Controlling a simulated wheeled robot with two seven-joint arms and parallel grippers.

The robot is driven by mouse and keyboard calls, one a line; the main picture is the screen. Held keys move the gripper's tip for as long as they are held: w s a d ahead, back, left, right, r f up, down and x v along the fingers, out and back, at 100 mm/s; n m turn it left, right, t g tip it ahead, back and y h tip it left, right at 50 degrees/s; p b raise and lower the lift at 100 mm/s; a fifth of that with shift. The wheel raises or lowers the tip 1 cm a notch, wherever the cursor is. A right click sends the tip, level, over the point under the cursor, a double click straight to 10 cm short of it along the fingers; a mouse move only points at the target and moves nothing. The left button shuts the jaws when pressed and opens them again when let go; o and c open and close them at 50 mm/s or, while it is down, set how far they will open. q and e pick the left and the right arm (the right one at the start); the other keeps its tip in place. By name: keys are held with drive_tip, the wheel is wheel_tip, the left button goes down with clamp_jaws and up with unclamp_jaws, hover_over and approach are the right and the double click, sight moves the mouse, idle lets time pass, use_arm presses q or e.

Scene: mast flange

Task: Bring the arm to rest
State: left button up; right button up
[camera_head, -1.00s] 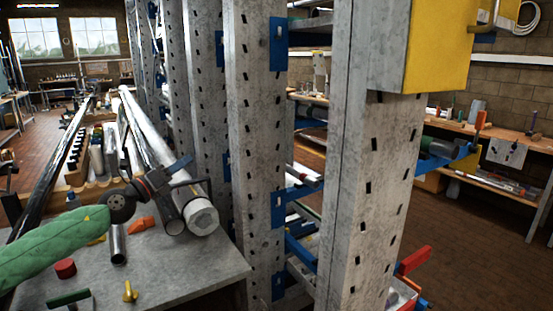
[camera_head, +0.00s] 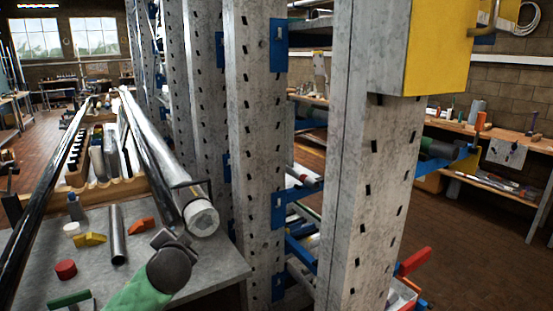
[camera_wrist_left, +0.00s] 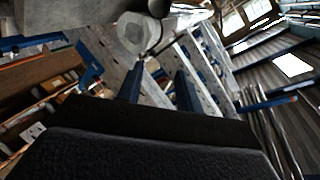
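My left arm with its green sleeve (camera_head: 140,293) comes in at the bottom of the head view. Its dark wrist (camera_head: 170,270) is over the front edge of the grey table, below the capped end of a large pipe (camera_head: 203,217). The fingers are hard to make out there. In the left wrist view my left gripper (camera_wrist_left: 158,88) shows two dark blue fingers spread apart with nothing between them. A pale pipe end (camera_wrist_left: 140,33) shows beyond the fingertips. My right gripper is not in view.
The grey table (camera_head: 215,262) holds a short metal tube (camera_head: 117,235), a red cylinder (camera_head: 66,269), and yellow and orange pieces (camera_head: 141,225). A perforated grey post (camera_head: 375,190) with a yellow block (camera_head: 437,50) stands close on the right. A brick-paved floor (camera_head: 450,235) lies beyond it.

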use_arm(q)
drive_tip(key=s+d+f+n+g+h, duration=0.1)
drive_tip(key=s+d+f+g+h, duration=0.2)
drive_tip(key=s+f, duration=0.6)
drive_tip(key=s+d+f+n+g+h, duration=0.1)
drive_tip(key=s+d+f+g, duration=0.3)
drive_tip(key=s+f, duration=0.5)
drive_tip(key=s+d+f+n+g+h, duration=0.1)
drive_tip(key=s+d+f+g, duration=0.1)
drive_tip(key=s+f, duration=0.6)
drive_tip(key=s+d+f+n+g+p, duration=0.1)
drive_tip(key=s+d+f+g, duration=0.1)
drive_tip(key=s+f, duration=0.7)
drive_tip(key=s+d, duration=0.1)
drive_tip(key=s, duration=0.5)
drive_tip(key=shift+s+d+n+g+h, duration=0.2)
drive_tip(key=shift+s+n+g+h, duration=0.1)
drive_tip(key=shift+s+g+h, duration=0.1)
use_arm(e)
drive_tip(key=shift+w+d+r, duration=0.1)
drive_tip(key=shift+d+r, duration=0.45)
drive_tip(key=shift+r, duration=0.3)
use_arm(q)
drive_tip(key=shift+a, duration=0.1)
